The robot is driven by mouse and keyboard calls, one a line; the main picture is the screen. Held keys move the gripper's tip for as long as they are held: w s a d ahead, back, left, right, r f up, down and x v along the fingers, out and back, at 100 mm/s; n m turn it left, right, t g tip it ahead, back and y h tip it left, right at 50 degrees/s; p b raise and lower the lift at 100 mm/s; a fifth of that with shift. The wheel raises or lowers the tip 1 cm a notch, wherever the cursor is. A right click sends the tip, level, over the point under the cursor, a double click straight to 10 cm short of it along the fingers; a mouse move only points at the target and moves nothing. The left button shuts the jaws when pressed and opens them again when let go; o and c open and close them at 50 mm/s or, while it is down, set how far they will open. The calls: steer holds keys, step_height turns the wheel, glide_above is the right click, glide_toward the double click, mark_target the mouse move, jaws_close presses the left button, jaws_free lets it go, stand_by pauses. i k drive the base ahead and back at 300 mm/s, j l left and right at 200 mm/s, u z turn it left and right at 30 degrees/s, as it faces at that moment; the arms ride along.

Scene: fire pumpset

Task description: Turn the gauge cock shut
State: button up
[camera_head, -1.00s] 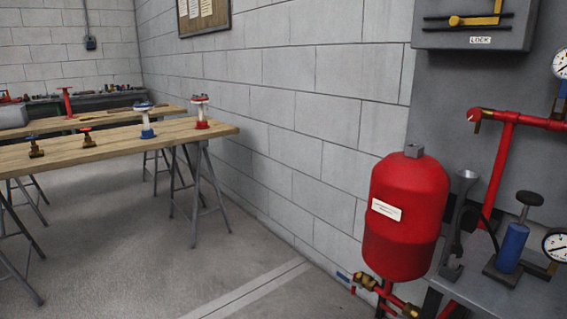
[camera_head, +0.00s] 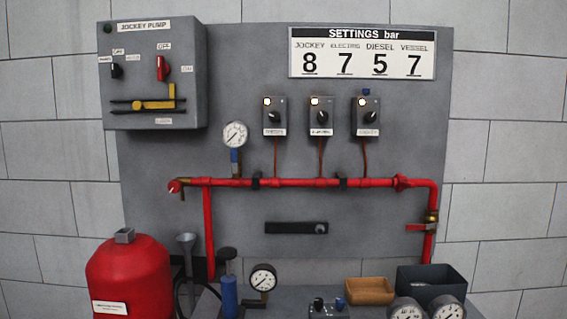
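A round white-faced pressure gauge (camera_head: 235,135) stands above the red pipe (camera_head: 290,183) on the grey panel. Directly under it, on its short stem, is a small blue part (camera_head: 235,158), which looks like the gauge cock's lever. It appears to hang upright, along the stem, but it is too small to be sure. My gripper is not in view, and nothing blocks the gauge or the stem.
A brass valve with a red lever (camera_head: 418,228) is on the pipe's right drop. A jockey pump box (camera_head: 152,75) and several switch boxes are on the panel. Below stand a red vessel (camera_head: 130,277), a blue hand pump (camera_head: 229,295), a loose gauge (camera_head: 263,279) and a wooden tray (camera_head: 370,292).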

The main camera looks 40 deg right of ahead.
mark_target(233, 151)
steer(key=z, duration=0.75)
steer(key=i+l, duration=0.15)
steer(key=i, duration=0.25)
steer(key=i+l+u, duration=0.15)
steer(key=i, duration=0.25)
